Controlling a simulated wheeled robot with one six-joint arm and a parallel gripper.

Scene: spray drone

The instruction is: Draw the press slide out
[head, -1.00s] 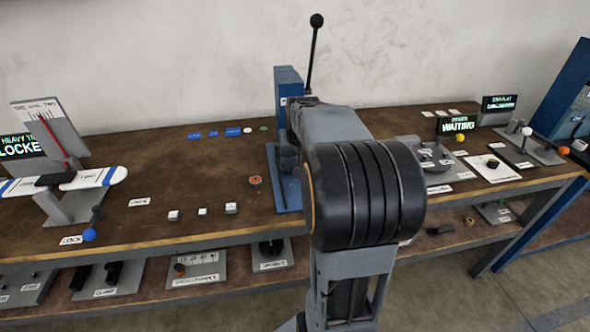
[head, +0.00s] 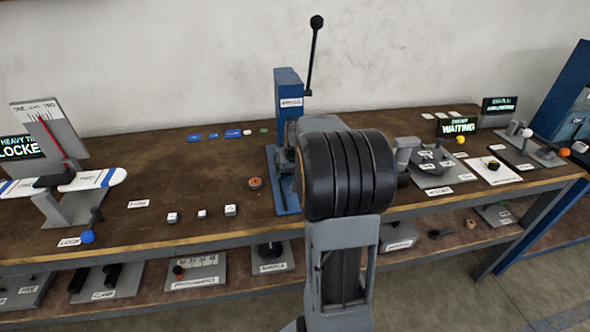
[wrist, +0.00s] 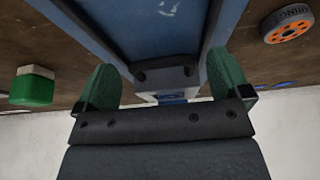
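The blue press (head: 289,95) stands on the bench, with a black-knobbed lever (head: 313,55) rising from it. My arm hides part of its front and my gripper in the head view. In the wrist view, my gripper (wrist: 165,82) shows two green fingers set wide apart. Between them lies a dark bar-like handle (wrist: 165,71) at the end of a blue channel (wrist: 155,25), which seems to be the slide of the press. Clear gaps show between the bar and both fingers.
An orange-and-dark disc (wrist: 290,24) lies beside the press, also visible in the head view (head: 255,183). A green-and-white block (wrist: 33,87) lies on the other side in the wrist view. Several small white blocks (head: 202,213) sit left of the press. A grey fixture (head: 430,168) stands right.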

